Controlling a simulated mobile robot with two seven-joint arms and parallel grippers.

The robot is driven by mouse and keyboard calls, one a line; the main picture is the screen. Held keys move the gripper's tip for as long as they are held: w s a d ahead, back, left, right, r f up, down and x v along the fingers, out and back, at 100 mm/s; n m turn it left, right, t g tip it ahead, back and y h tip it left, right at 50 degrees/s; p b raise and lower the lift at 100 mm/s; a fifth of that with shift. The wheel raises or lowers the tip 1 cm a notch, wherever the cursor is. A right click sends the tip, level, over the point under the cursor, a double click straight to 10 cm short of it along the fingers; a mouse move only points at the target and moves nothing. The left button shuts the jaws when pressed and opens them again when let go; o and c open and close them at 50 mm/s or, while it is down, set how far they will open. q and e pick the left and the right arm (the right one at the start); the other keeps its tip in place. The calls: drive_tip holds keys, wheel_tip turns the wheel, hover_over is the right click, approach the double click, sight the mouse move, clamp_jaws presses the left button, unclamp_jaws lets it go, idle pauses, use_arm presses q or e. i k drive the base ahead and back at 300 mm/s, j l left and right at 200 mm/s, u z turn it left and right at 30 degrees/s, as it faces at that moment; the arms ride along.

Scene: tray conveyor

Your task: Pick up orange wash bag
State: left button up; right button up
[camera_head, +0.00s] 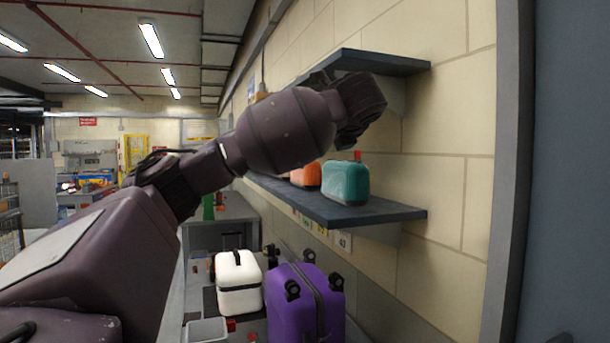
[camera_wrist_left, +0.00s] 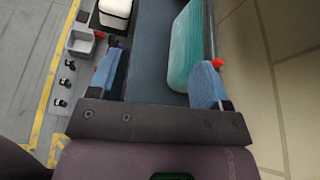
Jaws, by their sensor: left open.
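The orange wash bag (camera_head: 307,175) sits on the lower wall shelf, partly hidden behind my left forearm and the teal wash bag (camera_head: 346,182) at the shelf's near end. I cannot make out the orange bag in the left wrist view. There, my left gripper (camera_wrist_left: 160,62) is open, with its two blue-padded fingers wide apart above the shelf. The teal bag (camera_wrist_left: 186,48) shows between the fingers, closer to the right one; I cannot tell whether they touch. In the head view my left arm reaches across and its fingers are hidden. My right gripper is not in view.
The lower shelf (camera_head: 385,213) and an upper shelf (camera_head: 395,64) jut from the block wall. Below stand a white case (camera_head: 238,285), a purple suitcase (camera_head: 292,310) and a grey bin (camera_head: 205,330). A small red piece (camera_wrist_left: 217,62) shows beside my right finger.

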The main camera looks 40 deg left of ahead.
sight(310, 178)
drive_tip(key=i+j, duration=0.8)
drive_tip(key=j, duration=0.1)
